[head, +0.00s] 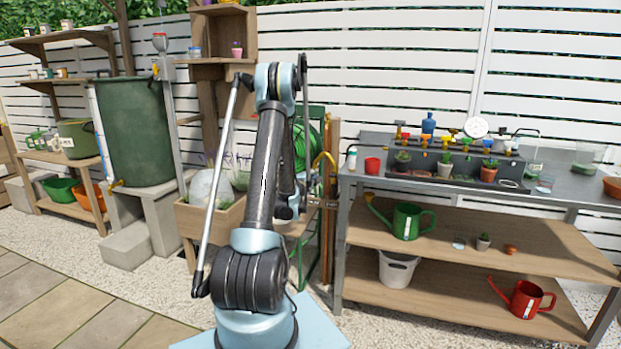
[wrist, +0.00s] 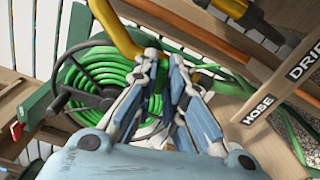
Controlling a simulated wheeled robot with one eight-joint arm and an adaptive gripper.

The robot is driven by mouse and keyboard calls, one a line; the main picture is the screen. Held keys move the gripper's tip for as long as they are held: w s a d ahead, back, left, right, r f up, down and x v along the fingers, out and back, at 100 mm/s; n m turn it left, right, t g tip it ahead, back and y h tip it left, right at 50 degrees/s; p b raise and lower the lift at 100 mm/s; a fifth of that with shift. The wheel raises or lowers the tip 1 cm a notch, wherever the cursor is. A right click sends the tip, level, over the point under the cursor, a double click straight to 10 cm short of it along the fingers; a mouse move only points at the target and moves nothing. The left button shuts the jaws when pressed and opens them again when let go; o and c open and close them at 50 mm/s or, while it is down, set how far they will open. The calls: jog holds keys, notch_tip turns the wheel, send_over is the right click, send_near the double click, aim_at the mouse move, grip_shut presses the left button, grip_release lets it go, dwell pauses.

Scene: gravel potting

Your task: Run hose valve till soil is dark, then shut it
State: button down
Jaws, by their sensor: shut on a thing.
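My gripper (wrist: 165,65) is in the wrist view with its two fingers close together, shut on a part of the hose valve that they mostly hide. A wooden label reading HOSE (wrist: 258,108) is to the right. The green hose (wrist: 90,75) lies coiled on a reel behind the fingers. In the head view the yellow pipe (head: 325,160) stands right of my arm, which hides the gripper. I cannot make out the soil's colour or any water flow.
A second label reads DRIP (wrist: 304,64). In the head view a wooden planter box (head: 222,222) stands left of my arm, near a green water barrel (head: 135,135). A metal-framed bench (head: 355,178) with pots and watering cans is at the right. Gravel is open at the left.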

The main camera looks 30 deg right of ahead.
jog(key=shift+s+m, duration=0.1)
jog(key=shift+m, duration=1)
jog(key=c, duration=1.7)
grip_release()
jog(key=shift+d+f, duration=0.1)
jog(key=shift+o, duration=0.2)
